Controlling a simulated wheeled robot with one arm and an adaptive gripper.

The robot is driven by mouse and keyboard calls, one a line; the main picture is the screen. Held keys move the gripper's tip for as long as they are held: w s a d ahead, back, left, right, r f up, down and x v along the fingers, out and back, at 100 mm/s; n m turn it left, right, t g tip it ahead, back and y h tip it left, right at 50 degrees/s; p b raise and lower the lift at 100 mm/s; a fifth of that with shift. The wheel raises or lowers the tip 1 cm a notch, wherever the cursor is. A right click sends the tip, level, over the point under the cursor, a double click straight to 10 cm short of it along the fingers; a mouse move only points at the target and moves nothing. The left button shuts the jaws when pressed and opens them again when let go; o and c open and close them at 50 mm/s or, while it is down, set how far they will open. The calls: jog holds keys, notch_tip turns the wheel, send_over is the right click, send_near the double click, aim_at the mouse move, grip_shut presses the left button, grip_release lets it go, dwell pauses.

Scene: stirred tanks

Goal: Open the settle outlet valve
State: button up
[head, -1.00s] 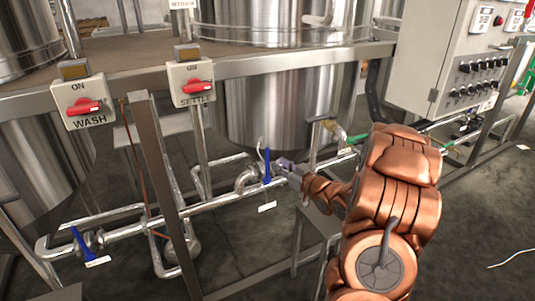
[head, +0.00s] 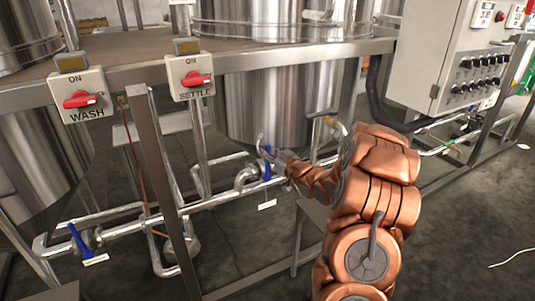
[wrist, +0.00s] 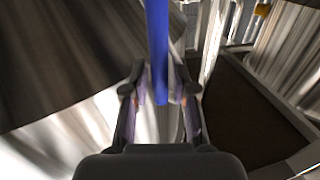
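The valve with a blue lever handle (head: 266,170) sits on the steel pipe below the middle tank, with a white tag hanging under it. The tag's print is too small to read. The handle stands roughly upright, across the pipe. My gripper (head: 274,154) is at the handle's upper part in the head view. In the wrist view the blue handle (wrist: 157,45) runs down between the two fingertips of my gripper (wrist: 160,92). The fingers are apart, with a narrow gap beside the handle, so they look open around it.
A second blue-handled valve (head: 79,240) is on the same pipe at lower left. The WASH switch box (head: 81,94) and SETTLE switch box (head: 191,76) hang on the frame rail (head: 130,80). A control cabinet (head: 440,60) stands at right. A steel post (head: 162,180) rises in front of the pipes.

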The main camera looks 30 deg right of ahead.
grip_shut()
dwell(0.6)
